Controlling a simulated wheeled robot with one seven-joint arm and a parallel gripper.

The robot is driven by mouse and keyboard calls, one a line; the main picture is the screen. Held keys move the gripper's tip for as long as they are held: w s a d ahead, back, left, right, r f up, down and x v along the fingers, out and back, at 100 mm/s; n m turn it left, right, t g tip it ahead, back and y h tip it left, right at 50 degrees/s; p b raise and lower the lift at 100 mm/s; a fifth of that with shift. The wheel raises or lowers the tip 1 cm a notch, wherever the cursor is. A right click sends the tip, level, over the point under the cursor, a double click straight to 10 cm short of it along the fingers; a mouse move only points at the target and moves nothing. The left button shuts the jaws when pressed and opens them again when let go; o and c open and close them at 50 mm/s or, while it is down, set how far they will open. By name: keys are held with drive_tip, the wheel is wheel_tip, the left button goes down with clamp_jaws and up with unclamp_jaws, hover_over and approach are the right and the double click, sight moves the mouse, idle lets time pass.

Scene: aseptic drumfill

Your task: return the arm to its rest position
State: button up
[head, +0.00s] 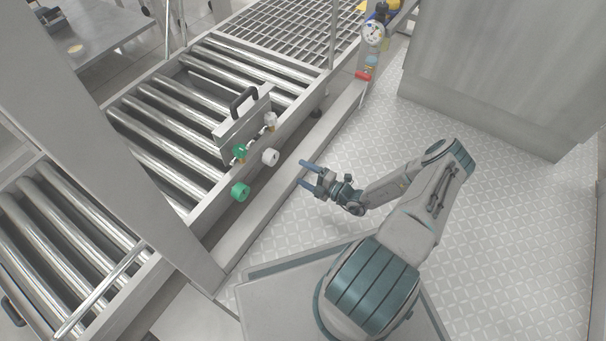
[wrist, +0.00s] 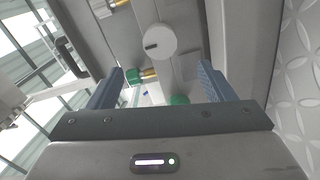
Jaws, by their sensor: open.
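My gripper (head: 308,174) is at the end of my bent arm in the head view, above the patterned floor just right of the conveyor frame. Its two blue fingers stand apart with nothing between them, and they also show in the wrist view (wrist: 162,82). The fingers point toward the conveyor side, where a white round knob (head: 270,157) and a green round knob (head: 240,192) sit. In the head view a gap shows between the fingertips and these knobs. The white knob (wrist: 160,41) appears ahead of the fingers in the wrist view.
A roller conveyor (head: 165,135) runs along the left, with a black-handled metal box (head: 243,125) at its edge. A gauge (head: 373,33) and red handle (head: 363,76) stand at the back. A grey cabinet (head: 490,75) is at the back right. Floor (head: 500,230) right of my arm is clear.

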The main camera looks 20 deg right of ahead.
drive_tip(key=s+a+r+n+g+p, duration=0.2)
drive_tip(key=r+n+g+p, duration=0.45)
drive_tip(key=r, duration=0.85)
drive_tip(key=s+a+r+n+g+h+p, duration=0.1)
drive_tip(key=s+a+r+n+g+p, duration=0.15)
drive_tip(key=r+n+p, duration=0.8)
drive_tip(key=s+a+r+n+g+p, duration=0.2)
drive_tip(key=s+r+n+g+p, duration=0.3)
drive_tip(key=r+n, duration=1)
drive_tip(key=s+r+n+t+h+p, duration=0.1)
drive_tip(key=s+r+n+h+p, duration=0.2)
drive_tip(key=r, duration=1.2)
drive_tip(key=s+r+n+t+h+p, duration=0.1)
drive_tip(key=s+r+n+h+p, duration=0.3)
drive_tip(key=r+p, duration=0.6)
drive_tip(key=s+d+r+n+h+p, duration=0.1)
drive_tip(key=s+r+n+h+p, duration=0.2)
drive_tip(key=r, duration=1.8)
drive_tip(key=s+n+p, duration=0.4)
drive_tip(key=n, duration=0.2)
drive_tip(key=shift+r+t, duration=0.2)
drive_tip(key=shift+t, duration=0.2)
